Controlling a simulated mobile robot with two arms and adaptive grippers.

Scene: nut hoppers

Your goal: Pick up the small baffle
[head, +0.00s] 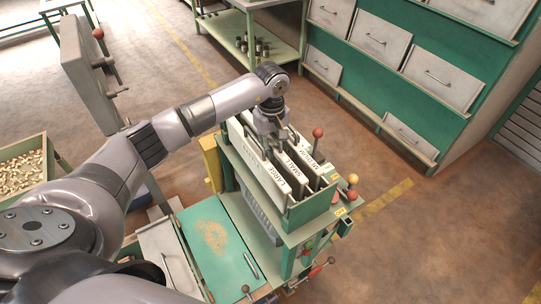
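Three white baffles stand on edge side by side in a green rack. The lettering appears to read LARGE on the left baffle (273,178), SMALL on the middle small baffle (301,169) and MEDIUM on the right baffle (318,160). My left gripper (269,143) reaches in from the left and points down over the far part of the baffles. It partly hides their top edges. Its fingertips are too small and overlapped to tell whether they touch a baffle or are open. My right gripper is not in view.
The green rack (308,212) has levers with red and yellow knobs (352,179) at its right. A green lid (212,240) lies in front-left. A bin of nuts (22,172) stands at far left. Drawer cabinets (395,62) stand behind; open floor lies to the right.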

